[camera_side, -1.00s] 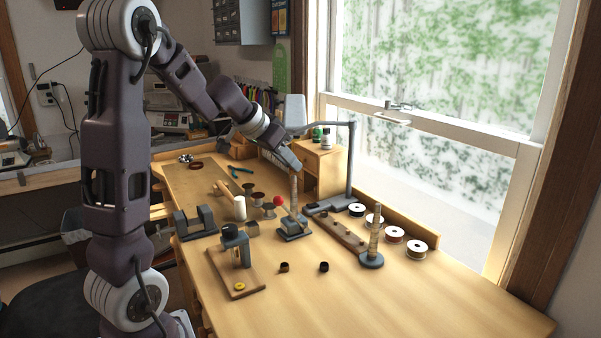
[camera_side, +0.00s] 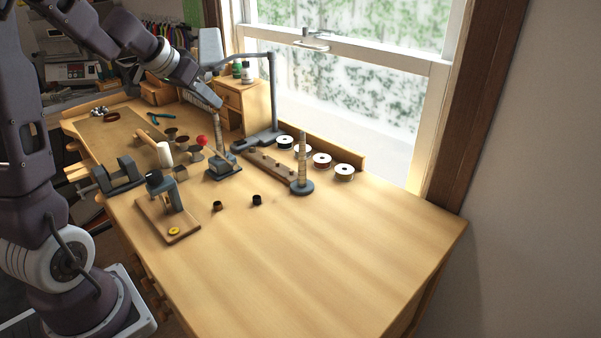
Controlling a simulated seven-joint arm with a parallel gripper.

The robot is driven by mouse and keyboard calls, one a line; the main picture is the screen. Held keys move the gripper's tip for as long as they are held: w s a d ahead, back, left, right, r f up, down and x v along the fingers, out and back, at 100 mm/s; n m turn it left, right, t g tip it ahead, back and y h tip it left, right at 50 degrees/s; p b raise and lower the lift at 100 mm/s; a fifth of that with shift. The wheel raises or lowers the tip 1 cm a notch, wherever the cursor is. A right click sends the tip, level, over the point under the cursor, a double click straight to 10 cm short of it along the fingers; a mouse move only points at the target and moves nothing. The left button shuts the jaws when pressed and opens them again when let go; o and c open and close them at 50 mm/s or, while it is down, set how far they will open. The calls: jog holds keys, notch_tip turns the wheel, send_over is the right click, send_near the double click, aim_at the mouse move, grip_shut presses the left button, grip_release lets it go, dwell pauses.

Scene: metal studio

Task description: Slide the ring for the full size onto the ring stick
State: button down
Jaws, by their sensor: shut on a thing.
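My gripper (camera_side: 213,100) is at the upper left of the middle, pointing down and to the right. Its tips are right at the top of an upright, banded stick (camera_side: 221,130) on a blue-grey block base (camera_side: 222,167). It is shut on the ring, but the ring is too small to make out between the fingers. I cannot tell whether the ring is around the stick's tip or just above it. A second banded post (camera_side: 302,158) stands upright on a round base to the right.
Several wire spools (camera_side: 322,160) line the window edge beside a wooden strip (camera_side: 268,165). A lamp arm (camera_side: 271,95) rises behind the stick. A small press on a board (camera_side: 165,210) and a vise (camera_side: 118,175) stand left. The front right bench (camera_side: 330,250) is clear.

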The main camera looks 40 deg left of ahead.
jog(key=w+d+r+m+h, duration=0.1)
jog(key=w+d+m+h, duration=0.15)
jog(key=w+d, duration=0.4)
jog(key=r+m+h, duration=0.1)
jog(key=m+h, duration=0.1)
jog(key=m, duration=0.2)
send_over(302, 161)
jog(key=a, duration=0.1)
jog(key=shift+s+f+n, duration=0.15)
jog(key=shift+s+f, duration=0.05)
jog(key=shift+f, duration=0.75)
jog(key=shift+s+f+n, duration=0.1)
jog(key=shift+s+f, duration=0.05)
jog(key=shift+f, duration=0.75)
jog(key=shift+f, duration=0.1)
jog(key=shift+f, duration=1.55)
jog(key=c, duration=1.2)
grip_release()
jog(key=shift+o, duration=0.2)
